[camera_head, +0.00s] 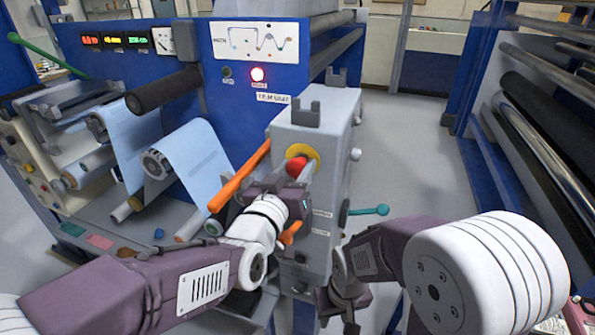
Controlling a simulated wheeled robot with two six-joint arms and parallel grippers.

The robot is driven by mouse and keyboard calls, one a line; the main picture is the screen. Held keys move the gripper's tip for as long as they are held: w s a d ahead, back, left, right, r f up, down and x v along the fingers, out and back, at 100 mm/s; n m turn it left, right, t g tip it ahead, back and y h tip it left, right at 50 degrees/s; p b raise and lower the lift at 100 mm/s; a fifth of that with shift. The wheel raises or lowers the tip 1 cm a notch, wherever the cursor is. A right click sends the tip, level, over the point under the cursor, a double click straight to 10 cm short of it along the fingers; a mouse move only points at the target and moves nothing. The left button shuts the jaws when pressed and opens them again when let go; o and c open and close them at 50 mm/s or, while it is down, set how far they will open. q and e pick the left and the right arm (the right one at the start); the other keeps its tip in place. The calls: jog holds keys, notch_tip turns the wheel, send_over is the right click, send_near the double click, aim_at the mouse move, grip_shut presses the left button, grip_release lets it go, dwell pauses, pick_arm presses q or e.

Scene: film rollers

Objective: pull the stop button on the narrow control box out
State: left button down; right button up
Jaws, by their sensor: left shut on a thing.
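The narrow control box (337,141) is a tall grey box in the middle of the view. Its red stop button (297,168) sits on a yellow round plate (314,153) near the top of the front face. My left gripper (298,183) is at the button, shut on it, and covers its lower part. How far the button stands out cannot be told. My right gripper (351,323) is low at the bottom edge, apart from the box, with its fingers mostly out of sight.
An orange lever (240,177) slopes beside the box on the left. A teal-knobbed lever (370,210) sticks out to the right. Blue film sheets (197,156) hang on rollers at left. A roller rack (535,110) stands at right. The grey floor (405,140) between is clear.

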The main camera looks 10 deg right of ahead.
pick_arm(q)
jog(key=shift+s+a+f, duration=0.1)
jog(key=shift+s+a, duration=0.05)
jog(key=shift+s, duration=0.1)
jog(key=c, duration=0.8)
grip_release()
jog(key=shift+s+a, duration=0.1)
jog(key=b+v, duration=0.1)
jog(key=v, duration=0.8)
